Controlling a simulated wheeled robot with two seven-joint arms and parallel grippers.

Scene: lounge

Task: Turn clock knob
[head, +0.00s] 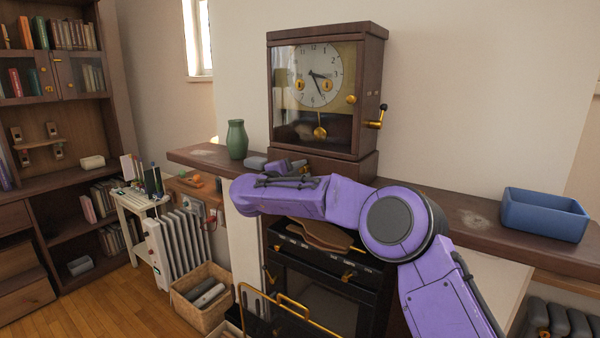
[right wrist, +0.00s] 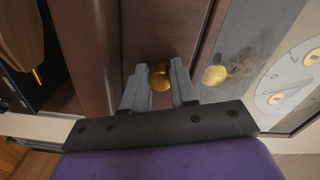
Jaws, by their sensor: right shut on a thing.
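The clock is a dark wooden cabinet (head: 327,32) with a glass front, a white dial (head: 311,70) and a gold pendulum bob (head: 320,132). It stands on the mantel shelf. My right gripper (right wrist: 158,72) is at the clock's lower front in the right wrist view, its two grey fingers shut on a small round gold knob (right wrist: 159,83). The knob sits on the brown wood below the pendulum window. In the head view my right forearm and hand hide this knob. My left gripper is not in view.
The mantel shelf (head: 455,206) carries a green vase (head: 237,139) left of the clock and a blue box (head: 544,214) at the right. Below is a dark fireplace unit (head: 330,270). A bookcase (head: 60,110), a white radiator (head: 180,245) and a basket (head: 203,300) stand left.

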